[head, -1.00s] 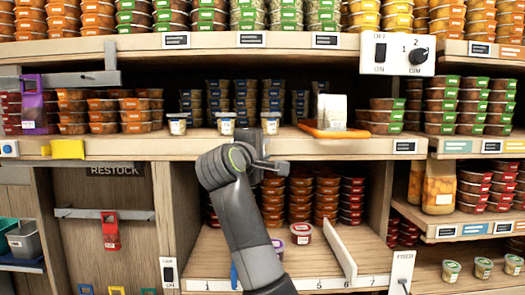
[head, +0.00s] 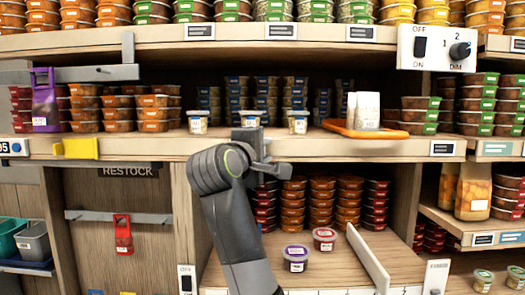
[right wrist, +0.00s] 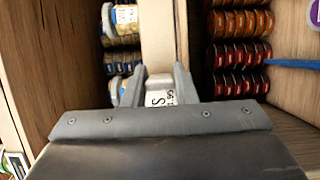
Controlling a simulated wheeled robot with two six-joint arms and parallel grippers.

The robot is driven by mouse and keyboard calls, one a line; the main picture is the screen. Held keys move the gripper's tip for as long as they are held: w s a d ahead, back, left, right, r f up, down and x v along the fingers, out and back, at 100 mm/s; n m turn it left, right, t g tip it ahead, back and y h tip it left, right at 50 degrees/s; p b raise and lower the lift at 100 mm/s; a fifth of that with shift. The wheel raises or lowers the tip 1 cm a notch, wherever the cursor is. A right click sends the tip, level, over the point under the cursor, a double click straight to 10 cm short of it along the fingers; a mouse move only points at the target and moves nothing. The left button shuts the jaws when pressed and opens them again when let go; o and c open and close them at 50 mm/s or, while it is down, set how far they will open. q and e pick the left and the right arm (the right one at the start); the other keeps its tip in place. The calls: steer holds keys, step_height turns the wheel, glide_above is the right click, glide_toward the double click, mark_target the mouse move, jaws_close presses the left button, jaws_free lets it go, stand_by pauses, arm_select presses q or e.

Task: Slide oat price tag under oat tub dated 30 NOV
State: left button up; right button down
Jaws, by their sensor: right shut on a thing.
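My right gripper (head: 262,160) is at the front edge of the middle shelf (head: 370,147), just below and between two of the small cream tubs. In the right wrist view the gripper (right wrist: 158,85) is shut on a white tag (right wrist: 159,97) with dark letters, partly hidden between the fingers. Three cream tubs stand along the shelf front: a left one (head: 198,122), a middle one (head: 250,118) and a right one (head: 298,122). Their dates are too small to read. A tub with a white label (right wrist: 124,14) shows in the right wrist view. My left gripper is out of view.
Stacked dark tubs stand behind. Below are a purple-lidded tub (head: 295,258), a red-lidded tub (head: 324,239) and a divider (head: 368,260). A switch panel (head: 436,47) hangs at upper right.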

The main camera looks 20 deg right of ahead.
steer(key=shift+d, duration=0.35)
steer(key=c, duration=1.5)
jaws_free()
steer(key=shift+s+d, duration=0.15)
steer(key=shift+d, duration=0.1)
steer(key=shift+o, duration=1.7)
arm_select(q)
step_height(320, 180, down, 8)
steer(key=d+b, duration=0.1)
steer(key=b, duration=0.7)
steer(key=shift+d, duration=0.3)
arm_select(e)
steer(key=v, duration=1.7)
steer(key=shift+a, duration=0.5)
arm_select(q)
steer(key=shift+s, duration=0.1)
arm_select(e)
steer(key=shift+f, duration=0.1)
